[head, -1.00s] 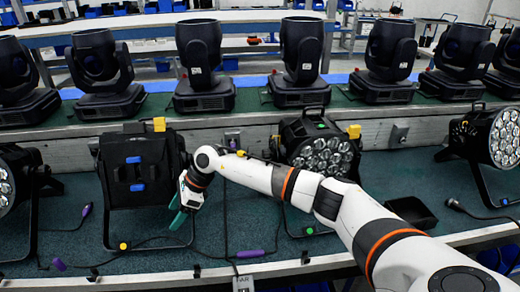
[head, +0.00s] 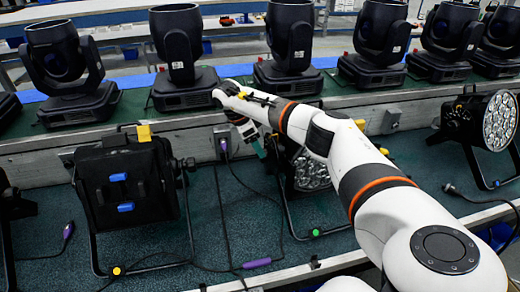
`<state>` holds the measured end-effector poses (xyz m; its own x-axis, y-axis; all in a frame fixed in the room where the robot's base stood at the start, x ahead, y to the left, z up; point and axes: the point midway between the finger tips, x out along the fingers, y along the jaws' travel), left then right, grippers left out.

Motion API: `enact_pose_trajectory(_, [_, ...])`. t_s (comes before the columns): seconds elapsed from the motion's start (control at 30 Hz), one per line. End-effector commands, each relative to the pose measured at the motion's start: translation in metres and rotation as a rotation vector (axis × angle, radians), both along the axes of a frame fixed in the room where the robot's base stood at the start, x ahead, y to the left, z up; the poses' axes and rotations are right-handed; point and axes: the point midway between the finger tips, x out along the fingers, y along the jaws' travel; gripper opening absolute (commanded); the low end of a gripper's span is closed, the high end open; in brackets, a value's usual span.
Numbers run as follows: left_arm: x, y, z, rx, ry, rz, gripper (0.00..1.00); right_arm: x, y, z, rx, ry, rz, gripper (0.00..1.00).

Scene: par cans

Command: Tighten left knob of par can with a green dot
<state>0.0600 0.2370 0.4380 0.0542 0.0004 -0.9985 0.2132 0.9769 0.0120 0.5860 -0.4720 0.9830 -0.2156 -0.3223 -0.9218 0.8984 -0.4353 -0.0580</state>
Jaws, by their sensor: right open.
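The par can (head: 312,176) with a green dot (head: 315,232) on its stand foot is in the middle of the lower shelf in the head view. My right arm crosses in front of it and hides most of its body, so only part of its lens face and the stand show. Its left knob cannot be made out. My right gripper (head: 259,150), with green fingertips, is open and empty. It points down at the left side of this par can; I cannot tell whether it touches. My left gripper is not in view.
A black par can (head: 125,185) with a yellow dot (head: 117,270) stands to the left. Several moving-head lights (head: 292,45) line the upper shelf. Cables and a purple connector (head: 257,263) lie on the lower shelf.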

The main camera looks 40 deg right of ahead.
Motion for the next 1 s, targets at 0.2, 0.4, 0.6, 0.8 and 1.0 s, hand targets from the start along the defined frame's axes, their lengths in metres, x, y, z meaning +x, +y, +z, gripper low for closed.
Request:
enact_pose_trajectory(0.2, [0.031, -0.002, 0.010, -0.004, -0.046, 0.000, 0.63, -0.007, -0.010, -0.028, 0.000, 0.002, -0.001, 0.63])
enact_pose_trajectory(0.4, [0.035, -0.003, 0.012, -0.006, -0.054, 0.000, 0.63, -0.008, -0.012, -0.037, 0.001, -0.001, 0.001, 0.63])
enact_pose_trajectory(0.6, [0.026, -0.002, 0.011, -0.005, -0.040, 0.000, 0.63, -0.008, -0.012, -0.037, 0.001, -0.001, 0.000, 0.63])
enact_pose_trajectory(0.8, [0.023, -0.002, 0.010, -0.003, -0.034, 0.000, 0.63, -0.008, -0.012, -0.037, 0.001, -0.001, 0.000, 0.33])
enact_pose_trajectory(1.0, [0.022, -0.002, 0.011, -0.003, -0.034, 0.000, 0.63, -0.008, -0.012, -0.036, 0.000, -0.002, 0.000, 0.18])
